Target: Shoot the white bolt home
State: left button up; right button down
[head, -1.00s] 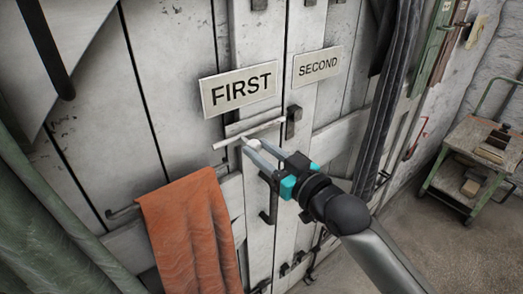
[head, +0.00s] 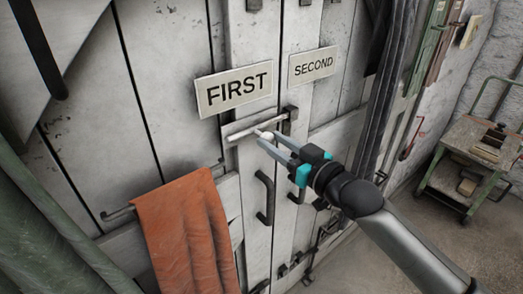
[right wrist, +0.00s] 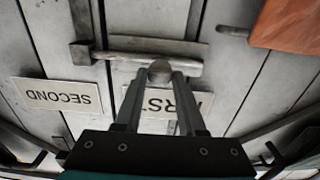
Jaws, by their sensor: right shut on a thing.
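The white bolt (head: 243,130) is a pale bar lying across the white door just under the FIRST sign (head: 234,89). Its right end reaches the dark bracket (head: 291,114) on the SECOND door. My right gripper (head: 266,136) is shut on the bolt's round knob, which shows between the fingertips in the right wrist view (right wrist: 159,71). The bar (right wrist: 135,61) there runs up to the dark bracket (right wrist: 82,53); whether its end sits inside cannot be told. My left gripper is not in view.
An orange cloth (head: 187,232) hangs on a rail at lower left. A dark door handle (head: 265,198) is below the bolt. The SECOND sign (head: 313,66) is at upper right. A green trolley (head: 470,165) stands at far right, with open floor before it.

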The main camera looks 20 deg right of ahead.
jog(key=shift+w+d, duration=0.3)
jog(key=shift+d, duration=0.45)
jog(key=c, duration=0.5)
grip_release()
jog(key=shift+d, duration=0.2)
jog(key=shift+a, duration=0.1)
jog(key=shift+s, duration=0.1)
jog(key=shift+b+v, duration=0.8)
jog(key=shift+v, duration=6.65)
